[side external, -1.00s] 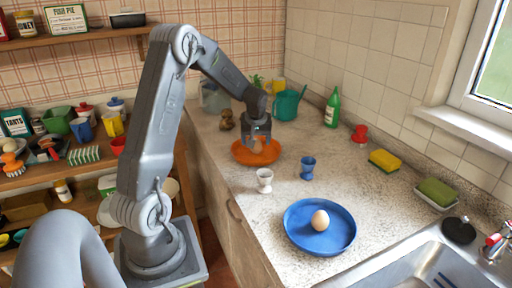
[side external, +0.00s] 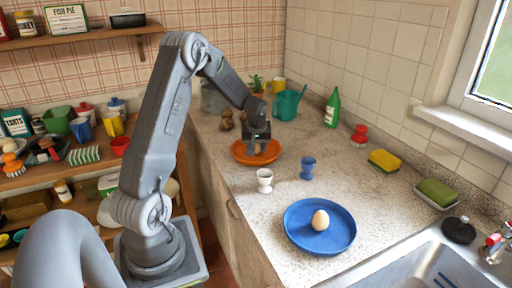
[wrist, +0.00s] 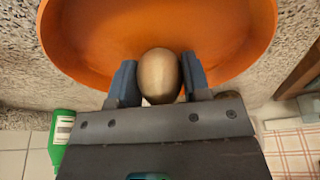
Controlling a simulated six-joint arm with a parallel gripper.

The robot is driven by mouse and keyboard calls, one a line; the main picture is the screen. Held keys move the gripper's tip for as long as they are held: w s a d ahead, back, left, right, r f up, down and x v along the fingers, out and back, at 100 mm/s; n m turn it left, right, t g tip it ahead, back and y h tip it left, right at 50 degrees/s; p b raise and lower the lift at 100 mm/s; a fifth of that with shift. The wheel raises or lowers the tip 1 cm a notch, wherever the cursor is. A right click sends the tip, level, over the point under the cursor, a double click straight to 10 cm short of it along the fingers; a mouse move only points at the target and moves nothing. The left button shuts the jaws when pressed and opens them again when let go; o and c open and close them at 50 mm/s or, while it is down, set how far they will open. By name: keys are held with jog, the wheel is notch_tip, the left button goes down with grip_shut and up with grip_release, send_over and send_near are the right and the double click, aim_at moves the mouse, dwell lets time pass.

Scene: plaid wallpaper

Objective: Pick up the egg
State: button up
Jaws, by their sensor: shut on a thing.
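A brown egg (wrist: 159,75) sits between the two blue fingers of my gripper (wrist: 158,84) in the wrist view, and the fingers are shut on it. In the side view my gripper (side external: 257,150) points down over the orange plate (side external: 239,152), and the egg is mostly hidden there. The plate's orange rim (wrist: 66,42) lies around and behind the egg in the wrist view. I cannot tell whether the egg touches the plate. A second, pale egg (side external: 320,220) lies on the blue plate (side external: 297,237).
A white egg cup (side external: 264,179) and a blue egg cup (side external: 308,167) stand between the plates. A teal watering can (side external: 287,105), a green bottle (side external: 332,109) and a brown figurine (side external: 226,120) stand farther back. A yellow sponge (side external: 384,160) lies right, near the sink (side external: 400,272).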

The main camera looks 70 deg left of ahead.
jog(key=shift+r, duration=0.1)
jog(key=shift+r, duration=0.55)
notch_tip(320, 180, up, 3)
jog(key=shift+f, duration=0.1)
jog(key=s+a+r, duration=0.4)
jog(key=s+r, duration=0.2)
jog(key=s, duration=0.4)
jog(key=w+d+r, duration=0.2)
jog(key=d+r, duration=0.2)
jog(key=d, duration=0.8)
jog(key=w+d+f, duration=0.2)
jog(key=d+f, duration=0.2)
jog(key=d, duration=0.7)
jog(key=shift+w+f, duration=0.15)
jog(key=shift+f, duration=0.25)
jog(key=shift+f, duration=0.1)
jog(key=shift+f, duration=0.9)
